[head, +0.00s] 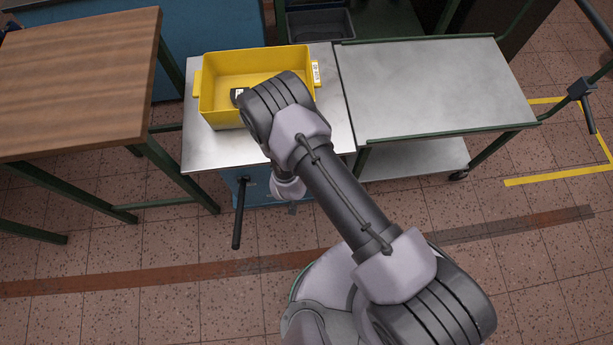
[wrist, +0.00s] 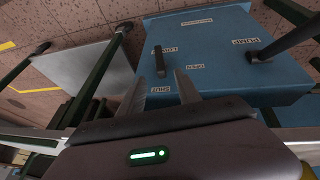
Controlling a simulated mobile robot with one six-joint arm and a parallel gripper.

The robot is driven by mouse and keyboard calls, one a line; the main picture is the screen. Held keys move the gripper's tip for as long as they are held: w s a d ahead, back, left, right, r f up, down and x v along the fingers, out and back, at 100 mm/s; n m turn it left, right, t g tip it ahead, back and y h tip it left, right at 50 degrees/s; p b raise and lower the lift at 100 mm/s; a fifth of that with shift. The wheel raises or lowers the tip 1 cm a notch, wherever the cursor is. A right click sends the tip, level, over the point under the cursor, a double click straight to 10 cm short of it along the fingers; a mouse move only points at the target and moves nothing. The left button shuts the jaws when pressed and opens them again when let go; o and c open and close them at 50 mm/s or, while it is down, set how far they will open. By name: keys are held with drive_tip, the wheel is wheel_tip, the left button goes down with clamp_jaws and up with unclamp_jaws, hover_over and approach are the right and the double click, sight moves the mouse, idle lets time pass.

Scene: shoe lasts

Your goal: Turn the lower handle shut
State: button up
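In the wrist view, the lower handle (wrist: 160,62) is a short dark bar on a blue panel (wrist: 225,88). It runs roughly up and down in the picture, beside the LOWER label, with the SHUT label below its lower end and the OPEN label to its right. The labels appear upside down. My gripper (wrist: 158,88) is open, its two fingers apart below the handle, with the SHUT label showing between them. Nothing is seen between the fingers, and contact with the handle does not show. In the head view my arm hides the handle.
A long dark lever (head: 238,212) sticks out from the blue unit; it also shows by the PUMP label in the wrist view (wrist: 285,42). A yellow bin (head: 205,92) stands on the metal top. A grey cart (head: 430,85) is to the right, a wooden table (head: 75,80) to the left.

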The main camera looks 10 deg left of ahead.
drive_tip(key=b+x, duration=0.8)
drive_tip(key=x, duration=0.9)
drive_tip(key=shift+w+f, duration=0.1)
clamp_jaws()
